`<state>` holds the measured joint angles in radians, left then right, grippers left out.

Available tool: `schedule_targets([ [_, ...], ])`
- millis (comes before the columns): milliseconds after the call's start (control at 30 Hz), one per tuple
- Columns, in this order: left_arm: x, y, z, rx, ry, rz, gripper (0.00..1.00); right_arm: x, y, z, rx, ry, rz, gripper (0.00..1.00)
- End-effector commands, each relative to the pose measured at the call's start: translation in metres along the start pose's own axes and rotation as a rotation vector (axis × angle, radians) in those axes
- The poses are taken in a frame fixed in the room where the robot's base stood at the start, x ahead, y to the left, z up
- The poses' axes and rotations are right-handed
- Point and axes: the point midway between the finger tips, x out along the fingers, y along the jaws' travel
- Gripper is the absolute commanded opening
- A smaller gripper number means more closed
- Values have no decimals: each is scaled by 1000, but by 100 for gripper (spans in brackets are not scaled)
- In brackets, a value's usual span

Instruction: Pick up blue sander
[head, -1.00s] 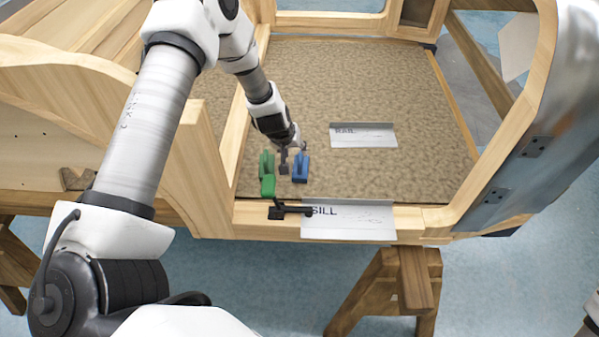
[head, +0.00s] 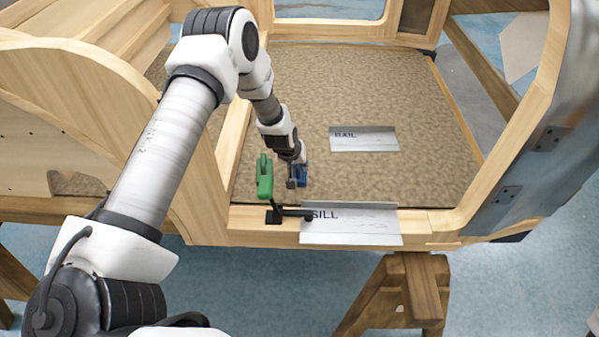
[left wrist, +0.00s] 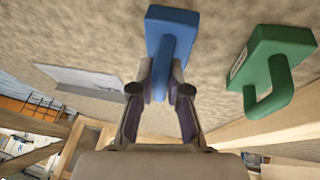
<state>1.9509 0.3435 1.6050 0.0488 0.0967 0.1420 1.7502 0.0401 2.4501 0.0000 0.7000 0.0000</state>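The blue sander (head: 302,175) lies on the patterned floor panel, near its front edge, partly covered by my left gripper in the head view. In the left wrist view the blue sander (left wrist: 171,28) has a flat block and a raised handle. My left gripper (left wrist: 162,80) has one finger on each side of that handle. Both fingertips appear to touch it, with no clear gap. In the head view the left gripper (head: 295,180) is low at the sander, which appears to rest on the panel. My right gripper is not in view.
A green sander (head: 264,177) stands just left of the blue one; it also shows in the left wrist view (left wrist: 272,62). A black clamp (head: 285,214) is on the front sill by the SILL plate (head: 350,225). The RAIL plate (head: 363,139) lies farther back. The panel's right side is clear.

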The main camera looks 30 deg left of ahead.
Motion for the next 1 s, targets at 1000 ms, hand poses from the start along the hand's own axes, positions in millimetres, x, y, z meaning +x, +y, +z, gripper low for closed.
schedule_targets([
  [1000,-91,19,-37,0,-1,-1,0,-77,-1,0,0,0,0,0],
])
